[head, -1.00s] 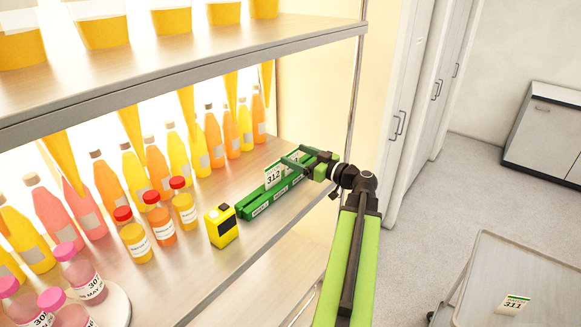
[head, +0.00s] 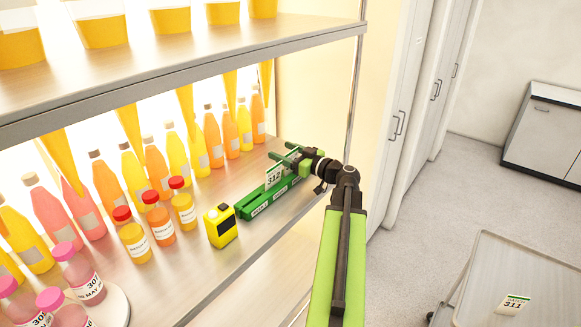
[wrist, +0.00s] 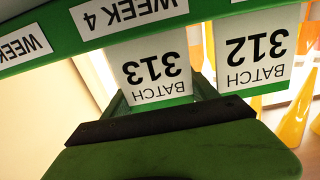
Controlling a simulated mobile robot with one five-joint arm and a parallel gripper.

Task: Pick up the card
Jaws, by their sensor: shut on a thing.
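A green card rack (head: 262,205) with week labels lies on the lit shelf. The white card reading BATCH 312 (head: 273,175) stands upright in it; this card also shows upside down at the right of the wrist view (wrist: 255,50). Beside it is the card reading BATCH 313 (wrist: 150,70). My gripper (head: 286,158) is at the rack's far end, shut on the 313 card, whose lower part in the rack is at the top of the wrist view. In the head view my gripper hides most of that card. Another card, 311 (head: 513,304), lies on the grey cart.
A yellow device (head: 221,226) stands at the rack's near end. Red-capped jars (head: 159,222) and rows of juice bottles (head: 108,185) fill the shelf to the left. The upper shelf (head: 200,60) hangs above. The grey cart (head: 480,285) is at the lower right.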

